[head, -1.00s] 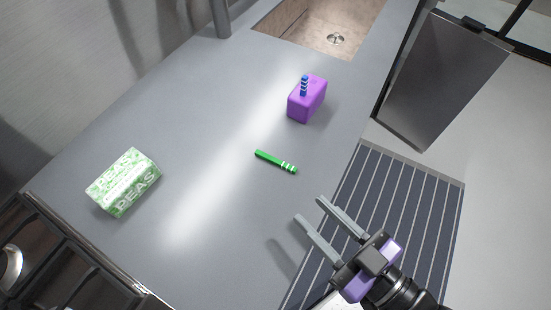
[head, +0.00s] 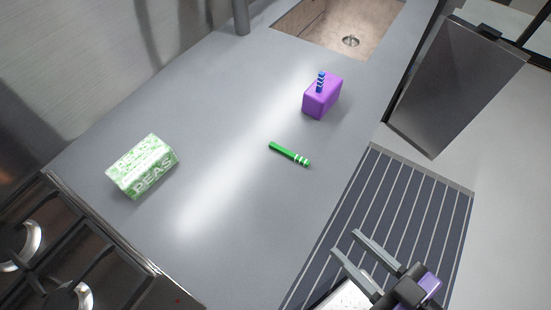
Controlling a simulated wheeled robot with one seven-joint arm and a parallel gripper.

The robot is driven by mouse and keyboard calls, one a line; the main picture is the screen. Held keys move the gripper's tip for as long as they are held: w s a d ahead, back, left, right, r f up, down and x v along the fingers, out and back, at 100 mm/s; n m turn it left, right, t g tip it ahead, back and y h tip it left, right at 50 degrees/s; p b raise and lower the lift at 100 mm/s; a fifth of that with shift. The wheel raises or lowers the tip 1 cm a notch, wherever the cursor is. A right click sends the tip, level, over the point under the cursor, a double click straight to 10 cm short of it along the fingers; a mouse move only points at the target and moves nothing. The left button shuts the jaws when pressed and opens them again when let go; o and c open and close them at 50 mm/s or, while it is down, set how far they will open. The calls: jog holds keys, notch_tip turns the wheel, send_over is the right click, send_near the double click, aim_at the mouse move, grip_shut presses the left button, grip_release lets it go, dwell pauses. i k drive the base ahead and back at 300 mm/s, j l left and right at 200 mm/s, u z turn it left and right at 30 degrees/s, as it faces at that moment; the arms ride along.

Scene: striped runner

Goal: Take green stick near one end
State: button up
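The green stick (head: 288,153) lies flat on the grey counter in the head view, with white bands at its lower right end. My gripper (head: 344,242) is at the lower right of the view, below and to the right of the stick and apart from it. Its two long grey fingers are spread and point up and left. Nothing is between them.
A purple block (head: 322,97) with a blue striped peg (head: 320,82) stands above the stick. A green and white peas box (head: 142,167) lies left. A stove (head: 100,250) is lower left, a sink (head: 330,25) at top. The counter (head: 240,225) around the stick is clear.

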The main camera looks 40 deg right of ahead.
aim_at(290, 154)
jog(key=l+u, duration=0.15)
jog(key=u, duration=0.25)
jog(key=l+u, duration=0.2)
jog(key=u, duration=0.15)
jog(key=l+u, duration=0.15)
jog(key=u, duration=0.25)
jog(key=k+j, duration=0.05)
